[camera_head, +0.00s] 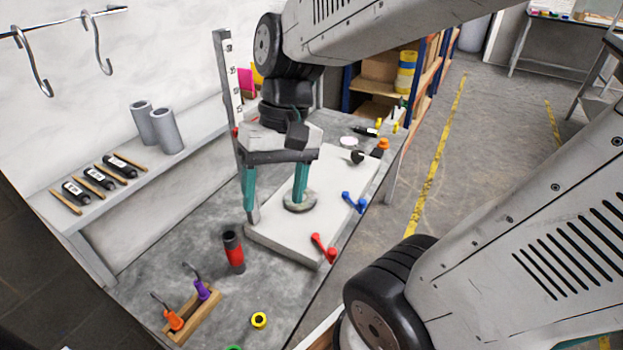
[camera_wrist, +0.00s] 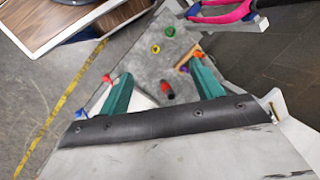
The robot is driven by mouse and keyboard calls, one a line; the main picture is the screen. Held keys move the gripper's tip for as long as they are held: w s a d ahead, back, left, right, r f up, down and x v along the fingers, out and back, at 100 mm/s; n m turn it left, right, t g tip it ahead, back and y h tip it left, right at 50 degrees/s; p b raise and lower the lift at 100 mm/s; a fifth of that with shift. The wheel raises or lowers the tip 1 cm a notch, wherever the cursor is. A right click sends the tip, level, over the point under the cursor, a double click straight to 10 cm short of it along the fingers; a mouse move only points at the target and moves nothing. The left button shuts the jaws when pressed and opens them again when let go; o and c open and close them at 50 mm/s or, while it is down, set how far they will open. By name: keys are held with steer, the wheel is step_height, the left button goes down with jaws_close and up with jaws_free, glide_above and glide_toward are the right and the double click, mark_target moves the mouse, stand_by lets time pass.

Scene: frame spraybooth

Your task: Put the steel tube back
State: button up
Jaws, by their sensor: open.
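My gripper (camera_head: 275,192) is open, its two teal fingers pointing down over the white slab on the bench. Nothing shows between the fingers in the head view. Two grey metal-looking tubes stand upright on the wall shelf, a left one (camera_head: 141,121) and a right one (camera_head: 166,131), close together. They are left of my gripper and well apart from it. I cannot tell which is the steel tube. In the wrist view my gripper (camera_wrist: 163,88) is also open. A red and black cylinder (camera_wrist: 167,90) shows beyond the fingers there; no grey tube can be made out.
The white slab (camera_head: 285,245) carries a round grey disc (camera_head: 300,203) near the right finger. A slotted upright post (camera_head: 228,85) stands just behind. The red and black cylinder (camera_head: 233,252) and a wooden tool rack (camera_head: 196,320) are in front. The shelf (camera_head: 95,208) also holds black bottles.

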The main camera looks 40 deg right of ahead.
steer(key=s+d+r+n+t+h, duration=0.2)
steer(key=s+d+r+h, duration=0.1)
steer(key=s, duration=0.2)
steer(key=shift+s+r+n, duration=0.15)
steer(key=shift+n, duration=0.25)
stand_by(0.8)
